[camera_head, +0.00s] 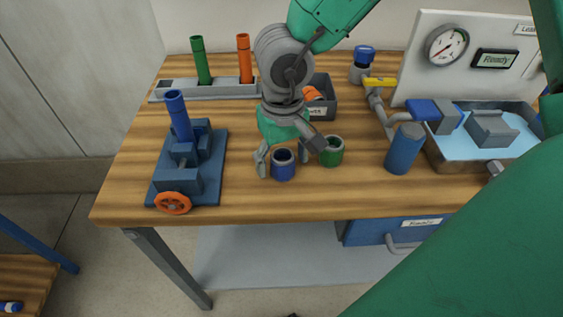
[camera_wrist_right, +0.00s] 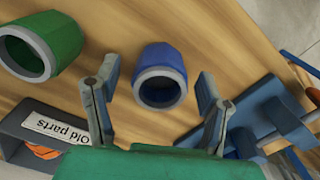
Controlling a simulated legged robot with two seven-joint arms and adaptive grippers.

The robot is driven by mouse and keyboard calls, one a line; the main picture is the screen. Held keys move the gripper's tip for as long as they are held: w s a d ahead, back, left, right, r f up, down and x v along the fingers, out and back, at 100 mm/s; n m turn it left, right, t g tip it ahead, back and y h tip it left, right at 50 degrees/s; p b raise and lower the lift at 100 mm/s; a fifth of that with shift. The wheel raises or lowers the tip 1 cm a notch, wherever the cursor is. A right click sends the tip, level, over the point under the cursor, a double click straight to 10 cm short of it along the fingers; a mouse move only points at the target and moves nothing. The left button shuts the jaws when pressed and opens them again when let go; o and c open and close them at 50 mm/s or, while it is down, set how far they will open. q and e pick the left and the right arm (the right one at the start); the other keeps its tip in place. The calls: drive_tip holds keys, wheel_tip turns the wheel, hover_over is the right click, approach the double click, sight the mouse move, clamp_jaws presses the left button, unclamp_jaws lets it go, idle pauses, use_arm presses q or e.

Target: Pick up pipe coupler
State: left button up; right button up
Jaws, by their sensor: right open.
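A short blue pipe coupler (camera_head: 283,168) with a grey rim stands upright on the wooden table. A similar green coupler (camera_head: 331,153) stands just right of it. My right gripper (camera_head: 283,160) is open, pointing down at the blue coupler, with its fingers on either side. In the right wrist view the blue coupler (camera_wrist_right: 160,80) sits between the two spread fingertips (camera_wrist_right: 158,78), with gaps showing on both sides. The green coupler (camera_wrist_right: 40,47) lies outside the fingers there. My left gripper is not in view.
A grey bin (camera_head: 322,108) labelled "Old parts" stands behind the couplers. A blue vise (camera_head: 185,165) with an orange handwheel is at left. A rack (camera_head: 215,90) holds green and orange tubes. Pipework and a blue cylinder (camera_head: 404,148) stand at right. The front table strip is clear.

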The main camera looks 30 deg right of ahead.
drive_tip(key=c, duration=1.2)
